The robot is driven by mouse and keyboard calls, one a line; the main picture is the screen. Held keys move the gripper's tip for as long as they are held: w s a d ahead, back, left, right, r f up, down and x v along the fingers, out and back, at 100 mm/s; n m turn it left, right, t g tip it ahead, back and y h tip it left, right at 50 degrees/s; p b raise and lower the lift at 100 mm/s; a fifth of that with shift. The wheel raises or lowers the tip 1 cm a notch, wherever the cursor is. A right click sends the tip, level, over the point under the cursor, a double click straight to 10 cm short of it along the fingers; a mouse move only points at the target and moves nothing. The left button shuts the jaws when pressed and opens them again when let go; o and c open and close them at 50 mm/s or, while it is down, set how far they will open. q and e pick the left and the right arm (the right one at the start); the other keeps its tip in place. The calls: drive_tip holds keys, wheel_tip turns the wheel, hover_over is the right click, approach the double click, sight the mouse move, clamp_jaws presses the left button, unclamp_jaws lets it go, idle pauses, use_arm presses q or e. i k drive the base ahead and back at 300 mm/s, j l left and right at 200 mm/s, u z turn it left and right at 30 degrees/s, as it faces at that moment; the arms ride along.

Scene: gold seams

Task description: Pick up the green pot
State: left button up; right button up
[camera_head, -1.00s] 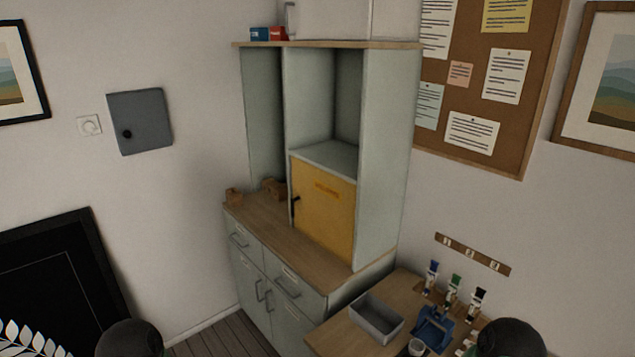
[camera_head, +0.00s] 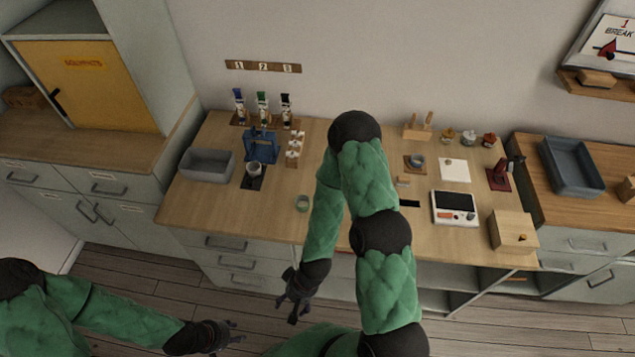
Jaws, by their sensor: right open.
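My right gripper (camera_head: 290,312) hangs open and empty in front of the table, below and slightly left of the vessel in the picture. My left gripper (camera_head: 236,333) is at the lower left, over the floor and away from the table. Its fingers look apart, with nothing seen between them. My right arm hides part of the table's middle.
A white scale (camera_head: 455,208), a wooden box (camera_head: 513,231) and small jars (camera_head: 469,137) are on the right. The table's left front is clear.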

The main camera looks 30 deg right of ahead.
sight(303, 201)
drive_tip(key=z, duration=0.9)
